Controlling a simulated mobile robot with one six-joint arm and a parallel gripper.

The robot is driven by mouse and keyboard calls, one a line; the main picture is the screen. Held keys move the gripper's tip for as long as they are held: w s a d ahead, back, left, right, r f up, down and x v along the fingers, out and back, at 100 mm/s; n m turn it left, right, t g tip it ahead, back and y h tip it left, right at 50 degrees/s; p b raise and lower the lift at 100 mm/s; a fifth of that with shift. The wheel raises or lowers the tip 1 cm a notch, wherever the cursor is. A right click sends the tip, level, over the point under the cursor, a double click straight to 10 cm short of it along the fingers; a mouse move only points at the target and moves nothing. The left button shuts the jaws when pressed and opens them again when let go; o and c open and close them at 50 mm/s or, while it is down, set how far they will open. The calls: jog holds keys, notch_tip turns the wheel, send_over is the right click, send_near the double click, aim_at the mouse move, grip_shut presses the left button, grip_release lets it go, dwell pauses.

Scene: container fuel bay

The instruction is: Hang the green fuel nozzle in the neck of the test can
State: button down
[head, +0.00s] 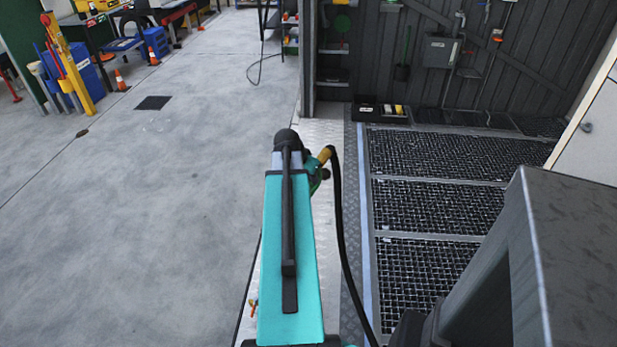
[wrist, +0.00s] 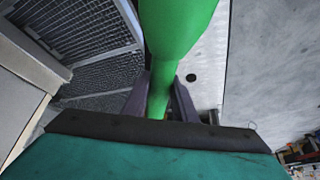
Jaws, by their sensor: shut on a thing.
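The green fuel nozzle (wrist: 177,28) fills the upper middle of the wrist view. My gripper (wrist: 163,95) is shut on it, with one dark jaw on each side of the green body. In the head view my teal arm covers most of the gripper. Only a small green part of the nozzle (head: 318,180) shows to the right of the arm's end, with a brass-coloured fitting (head: 325,155) and a black hose (head: 340,215) running down from it. I cannot make out the test can in either view.
A metal grating (head: 435,210) lies to the right, with a pale cabinet (head: 592,135) beyond it. A low black tray (head: 380,111) stands at the grating's far edge. Open concrete floor (head: 150,230) lies to the left. A small black round spot (wrist: 191,77) shows on pale metal.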

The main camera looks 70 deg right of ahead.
jog(key=shift+w+a+f, duration=0.1)
jog(key=shift+w+f, duration=0.05)
jog(key=shift+f, duration=0.2)
jog(key=shift+f+b, duration=0.35)
jog(key=shift+b, duration=0.05)
dwell(0.8)
jog(key=shift+f+b, duration=0.8)
jog(key=shift+f, duration=0.6)
jog(key=shift+f+b, duration=1.35)
jog(key=shift+f, duration=0.9)
